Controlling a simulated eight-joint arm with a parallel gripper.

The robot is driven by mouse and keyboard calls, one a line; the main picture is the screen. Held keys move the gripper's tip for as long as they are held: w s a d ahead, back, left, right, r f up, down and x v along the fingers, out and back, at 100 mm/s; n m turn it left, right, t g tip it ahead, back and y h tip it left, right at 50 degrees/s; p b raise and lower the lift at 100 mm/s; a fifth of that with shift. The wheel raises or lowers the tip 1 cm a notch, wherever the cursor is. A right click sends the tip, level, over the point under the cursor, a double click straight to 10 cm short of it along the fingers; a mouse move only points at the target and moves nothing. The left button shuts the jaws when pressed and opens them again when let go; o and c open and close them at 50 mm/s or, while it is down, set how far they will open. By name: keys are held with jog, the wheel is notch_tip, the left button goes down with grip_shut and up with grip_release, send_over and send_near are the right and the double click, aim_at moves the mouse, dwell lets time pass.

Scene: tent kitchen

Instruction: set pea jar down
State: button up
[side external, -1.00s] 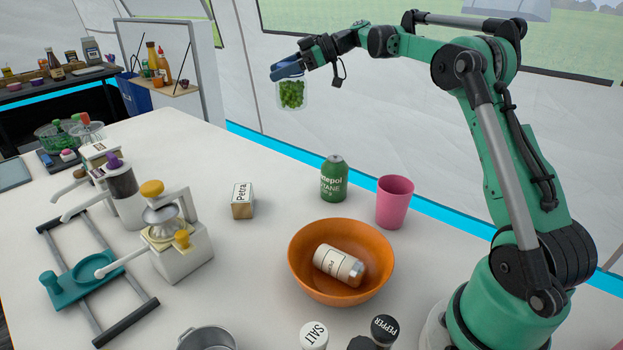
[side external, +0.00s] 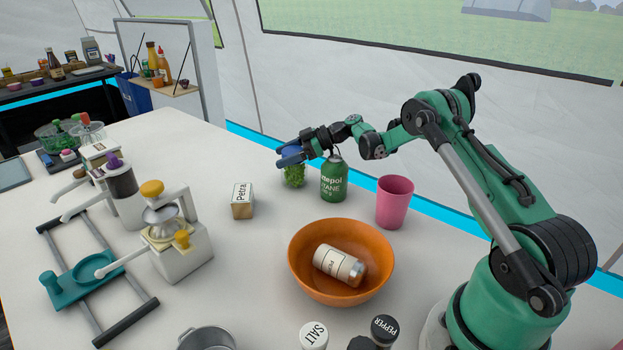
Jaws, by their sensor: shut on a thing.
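The pea jar (side external: 294,179) is a small clear jar full of green peas. My gripper (side external: 290,158) is shut on its top, with the blue fingers over it. The jar is upright, low at the back of the white table (side external: 255,268), just left of the green canister. I cannot tell whether its base touches the table.
The green canister (side external: 334,180) stands close to the right of the jar, near my wrist. A pink cup (side external: 394,202) and an orange bowl (side external: 305,283) holding a bottle (side external: 336,264) are nearer. A small box (side external: 243,200) stands left; table between box and bowl is clear.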

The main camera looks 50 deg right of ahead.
jog(key=shift+f, duration=0.15)
jog(key=o, duration=1.5)
